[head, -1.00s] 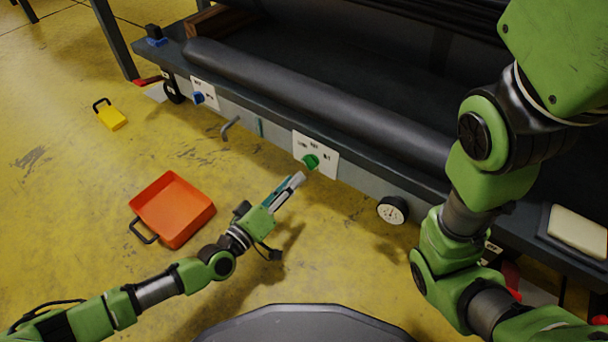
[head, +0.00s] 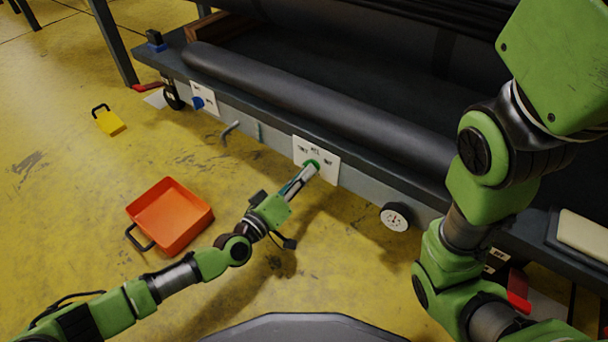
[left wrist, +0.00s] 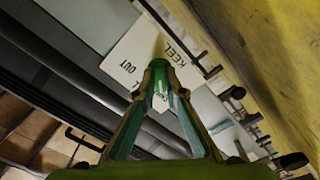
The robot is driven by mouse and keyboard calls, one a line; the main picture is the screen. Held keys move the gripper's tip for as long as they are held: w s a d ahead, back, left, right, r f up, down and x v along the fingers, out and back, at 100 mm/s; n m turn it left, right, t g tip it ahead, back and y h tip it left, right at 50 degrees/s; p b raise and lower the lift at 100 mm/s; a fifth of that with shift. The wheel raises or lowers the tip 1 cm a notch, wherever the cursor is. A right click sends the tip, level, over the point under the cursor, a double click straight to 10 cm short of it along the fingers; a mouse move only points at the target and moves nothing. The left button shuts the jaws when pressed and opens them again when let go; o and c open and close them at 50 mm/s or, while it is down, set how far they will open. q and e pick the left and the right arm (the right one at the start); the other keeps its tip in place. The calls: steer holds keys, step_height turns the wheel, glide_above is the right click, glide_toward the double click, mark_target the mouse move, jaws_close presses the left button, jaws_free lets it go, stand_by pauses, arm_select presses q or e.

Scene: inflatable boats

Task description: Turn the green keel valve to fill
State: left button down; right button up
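The green keel valve (head: 312,163) is a small knob on a white label plate (head: 329,160) on the grey side panel of the bench. My left gripper (head: 309,171) reaches it from the lower left and covers much of it. In the left wrist view, the fingertips (left wrist: 160,76) come together on the green valve (left wrist: 158,53), with the words KEEL and OUT readable on the plate (left wrist: 130,56). The valve's pointing direction is hidden by the fingers. My right arm is at the right, but its gripper is out of view.
A blue knob (head: 198,103) on another plate, a grey bent handle (head: 229,130) and a round gauge (head: 395,217) are along the same panel. A dark tube (head: 320,105) lies above.

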arm_select(q)
steer(key=shift+m+p, duration=3.55)
steer(key=shift+m, duration=1.25)
steer(key=shift+f, duration=0.1)
steer(key=c, duration=2.1)
jaws_free()
